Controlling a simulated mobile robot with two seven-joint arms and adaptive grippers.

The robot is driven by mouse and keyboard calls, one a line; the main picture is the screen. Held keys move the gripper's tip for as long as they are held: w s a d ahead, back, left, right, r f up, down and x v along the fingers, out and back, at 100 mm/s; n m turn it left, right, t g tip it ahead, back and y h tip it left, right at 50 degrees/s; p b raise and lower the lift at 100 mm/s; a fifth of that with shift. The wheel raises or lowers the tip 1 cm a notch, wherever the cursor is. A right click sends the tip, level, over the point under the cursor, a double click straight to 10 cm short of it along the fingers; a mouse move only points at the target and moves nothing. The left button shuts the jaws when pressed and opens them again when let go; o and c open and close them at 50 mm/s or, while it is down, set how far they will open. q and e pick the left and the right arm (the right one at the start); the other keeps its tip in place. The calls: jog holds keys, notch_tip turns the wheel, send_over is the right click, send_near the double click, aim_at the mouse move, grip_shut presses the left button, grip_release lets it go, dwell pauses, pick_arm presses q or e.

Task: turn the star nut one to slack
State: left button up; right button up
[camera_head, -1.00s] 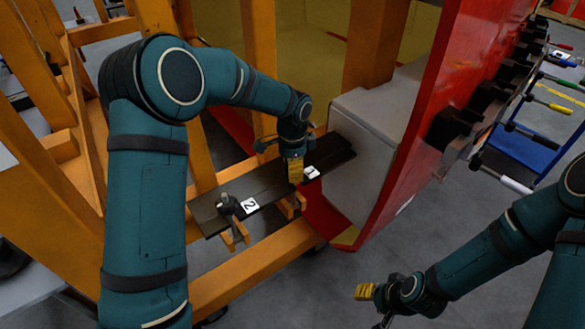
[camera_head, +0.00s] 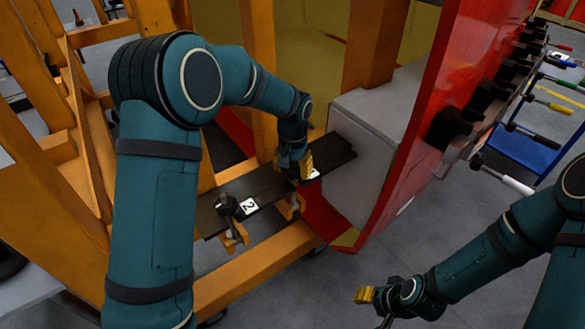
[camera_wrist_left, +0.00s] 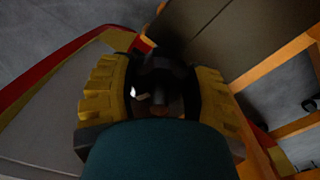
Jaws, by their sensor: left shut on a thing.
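Star nut one is dark and hidden behind my left gripper (camera_head: 303,166) in the head view, at the right part of the black bar (camera_head: 271,182). In the left wrist view the dark star nut (camera_wrist_left: 160,78) lies between the two yellow fingers of my left gripper (camera_wrist_left: 158,95), which is shut on it. The label beside it is mostly covered. A second star nut (camera_head: 228,207) stands free beside the label "2" (camera_head: 249,207). My right gripper (camera_head: 366,295) hangs low at the bottom right, away from the bar; its finger opening does not show clearly.
Orange frame beams (camera_head: 258,265) surround the bar. A grey block (camera_head: 372,135) and the red nosecone panel (camera_head: 428,110) stand close on the right. Grey floor is open around my right gripper.

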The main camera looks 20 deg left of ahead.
pick_arm(q)
jog(key=shift+d+n, duration=0.1)
jog(key=shift+n, duration=2)
jog(key=o, duration=1.2)
notch_tip(320, 180, up, 12)
jog(key=shift+r, duration=0.1)
